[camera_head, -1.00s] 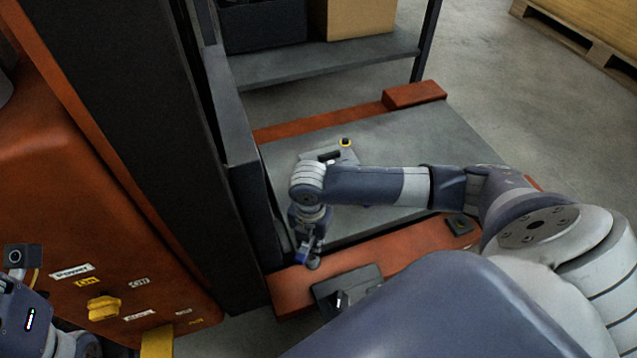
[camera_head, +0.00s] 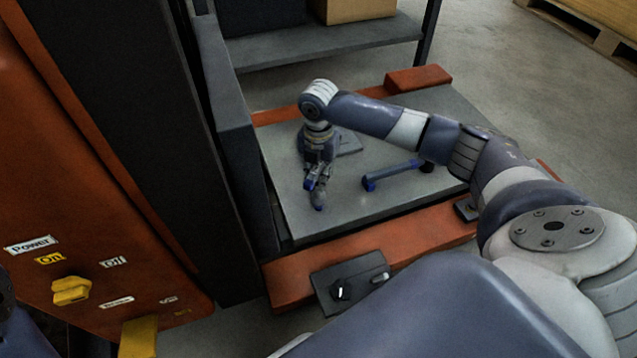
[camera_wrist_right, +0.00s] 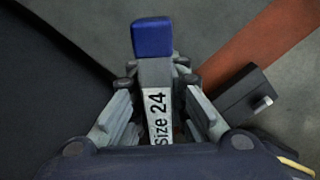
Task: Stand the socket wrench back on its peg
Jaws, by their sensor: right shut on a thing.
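My right gripper (camera_head: 318,190) is shut on the socket wrench, which shows in the right wrist view as a grey bar (camera_wrist_right: 157,100) marked "Size 24" with a blue end (camera_wrist_right: 152,37). In the head view only its blue end (camera_head: 319,203) shows clearly, above the left part of the grey platform. A dark block (camera_head: 325,296) on the front orange beam carries small upright parts, one with a bright face; I cannot tell if one is the peg. A dark block with a bright stub (camera_wrist_right: 240,103) also shows in the right wrist view. My left gripper is out of view.
Another blue-handled tool (camera_head: 393,174) is on the platform (camera_head: 300,225), right of my gripper, with a dark part at its right end. A dark post (camera_head: 230,150) stands left. An orange panel (camera_head: 110,250) with a yellow knob is nearer. A grey plate (camera_head: 350,143) lies behind.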

